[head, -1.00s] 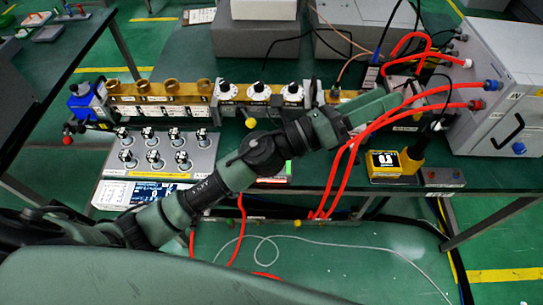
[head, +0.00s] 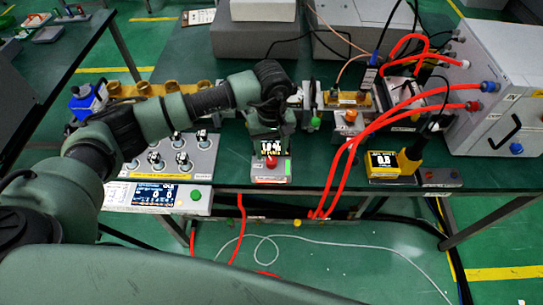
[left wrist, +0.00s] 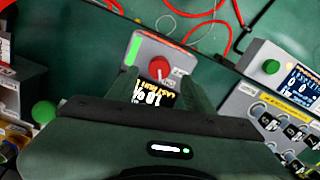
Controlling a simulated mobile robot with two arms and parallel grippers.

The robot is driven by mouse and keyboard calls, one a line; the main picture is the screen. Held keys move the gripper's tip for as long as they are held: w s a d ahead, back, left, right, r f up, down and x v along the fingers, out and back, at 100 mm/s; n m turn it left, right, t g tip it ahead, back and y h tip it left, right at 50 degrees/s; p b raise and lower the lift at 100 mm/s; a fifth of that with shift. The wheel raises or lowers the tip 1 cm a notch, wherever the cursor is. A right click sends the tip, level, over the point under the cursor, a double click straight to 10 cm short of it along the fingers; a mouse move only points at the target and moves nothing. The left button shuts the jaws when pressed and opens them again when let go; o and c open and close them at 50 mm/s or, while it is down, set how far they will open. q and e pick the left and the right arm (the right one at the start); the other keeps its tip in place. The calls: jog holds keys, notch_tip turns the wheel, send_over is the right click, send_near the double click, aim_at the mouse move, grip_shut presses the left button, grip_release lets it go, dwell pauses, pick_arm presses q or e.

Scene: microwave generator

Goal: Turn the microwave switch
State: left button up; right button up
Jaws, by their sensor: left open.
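The switch looks to be a red knob (head: 271,162) on the front of a small grey box (head: 268,178) with a green strip, near the table's front edge. In the left wrist view the red knob (left wrist: 159,68) carries a pale mark and sits just beyond my fingertips. A small lit display lies between the fingers there. My left gripper (head: 267,135) is over the back of this box, pointing down. In the left wrist view the left gripper (left wrist: 162,90) is open, its two fingers apart with nothing held. Whether they touch the box cannot be told. My right gripper is not in view.
A control panel with several knobs (head: 180,160) and a screen (head: 155,193) stands to the left. Red cables (head: 350,160) hang to the right. A yellow meter (head: 385,163) and a large grey cabinet (head: 500,90) stand further right.

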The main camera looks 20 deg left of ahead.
aim_at(271, 160)
pick_arm(q)
jog(key=shift+f+p, duration=0.5)
jog(key=shift+f, duration=2)
jog(key=shift+c, duration=0.3)
grip_shut()
